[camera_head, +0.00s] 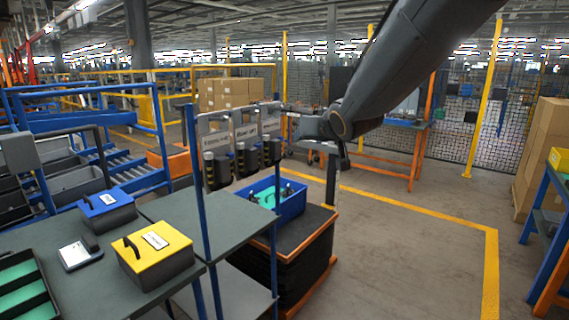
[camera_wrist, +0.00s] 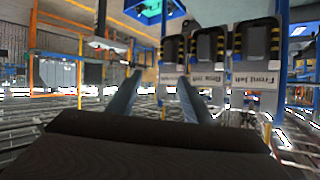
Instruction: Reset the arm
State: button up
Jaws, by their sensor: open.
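My arm (camera_head: 405,60) reaches in from the upper right in the head view. My gripper (camera_head: 285,113) is at its end, pointing left close to the right side of a rack with three labelled plates. In the wrist view, which is upside down, the two fingers of my gripper (camera_wrist: 157,80) are apart with nothing between them. Three black holders with yellow-and-black stripes (camera_head: 216,168) hang at the white plates (camera_head: 215,135). They also show in the wrist view (camera_wrist: 209,48), right of the fingers. Whether the gripper touches the rack cannot be told.
A blue bin (camera_head: 290,210) with green inside stands on a black-topped stack with an orange base. A yellow box (camera_head: 155,255) and a blue box (camera_head: 107,212) sit on the grey table (camera_head: 75,290). Open floor (camera_head: 400,250) lies to the right, bounded by yellow lines.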

jog(key=s+d+f+m+g+h, duration=0.1)
jog(key=s+d+f+g+h, duration=0.15)
jog(key=s+d+f, duration=0.4)
jog(key=s+d+f+g+h, duration=0.1)
jog(key=s+d+f+g, duration=0.25)
jog(key=s+f, duration=0.55)
jog(key=s+d+f+g, duration=0.1)
jog(key=s+f+g, duration=0.1)
jog(key=s+f, duration=0.3)
jog(key=s+d+f+g, duration=0.1)
jog(key=s+f+g, duration=0.2)
jog(key=s, duration=0.9)
jog(key=shift+d+f+m+g, duration=0.3)
jog(key=shift+f+m, duration=0.1)
jog(key=shift+f, duration=0.55)
